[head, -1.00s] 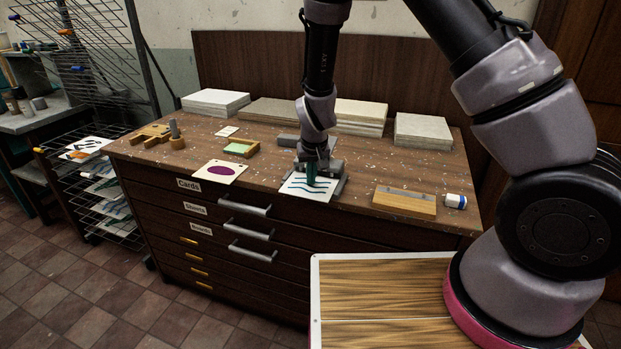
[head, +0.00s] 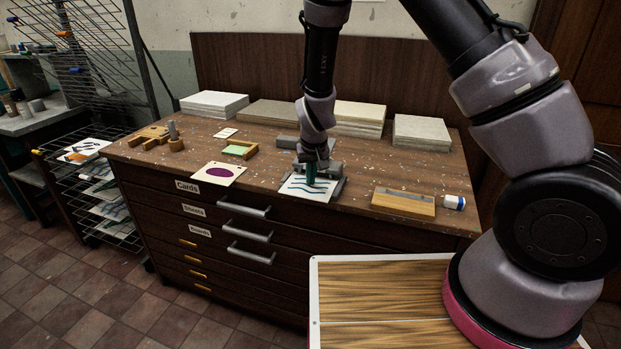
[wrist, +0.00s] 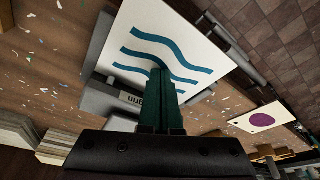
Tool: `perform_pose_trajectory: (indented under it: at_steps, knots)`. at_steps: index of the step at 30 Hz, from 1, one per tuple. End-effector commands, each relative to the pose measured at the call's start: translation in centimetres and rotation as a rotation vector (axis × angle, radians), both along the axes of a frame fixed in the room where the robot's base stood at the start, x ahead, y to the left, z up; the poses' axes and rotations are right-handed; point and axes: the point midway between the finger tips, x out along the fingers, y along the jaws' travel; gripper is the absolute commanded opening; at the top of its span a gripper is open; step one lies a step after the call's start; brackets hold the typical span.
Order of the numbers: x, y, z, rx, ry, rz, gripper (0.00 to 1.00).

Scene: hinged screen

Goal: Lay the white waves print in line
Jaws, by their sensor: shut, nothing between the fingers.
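The white waves print (head: 312,190), a white sheet with blue-green wavy lines, lies on a grey metal fixture (head: 337,188) at the front edge of the wooden cabinet top. It also shows in the wrist view (wrist: 170,45), its near part hidden behind my fingers. My gripper (head: 310,182) points down over the print, its green fingers shut together with nothing between them. In the wrist view the fingertips (wrist: 161,75) overlap the print's wavy lines. I cannot tell whether they touch the sheet.
A print with a purple oval (head: 219,173) lies to the left. A wooden block with a metal strip (head: 403,202) and a small white-and-blue item (head: 454,202) are to the right. Paper stacks (head: 214,103) line the back. A small wooden tray (head: 240,148) holds something green.

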Motion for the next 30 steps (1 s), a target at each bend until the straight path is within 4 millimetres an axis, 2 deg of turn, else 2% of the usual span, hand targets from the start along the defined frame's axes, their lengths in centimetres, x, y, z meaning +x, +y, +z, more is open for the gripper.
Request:
perform_pose_trajectory:
  at_steps: [18,30]
  knots:
    - [0.0,0.1,5.6,0.001,-0.002,0.001,0.0]
    - [0.0,0.0,6.1,0.002,0.0,-0.001,0.0]
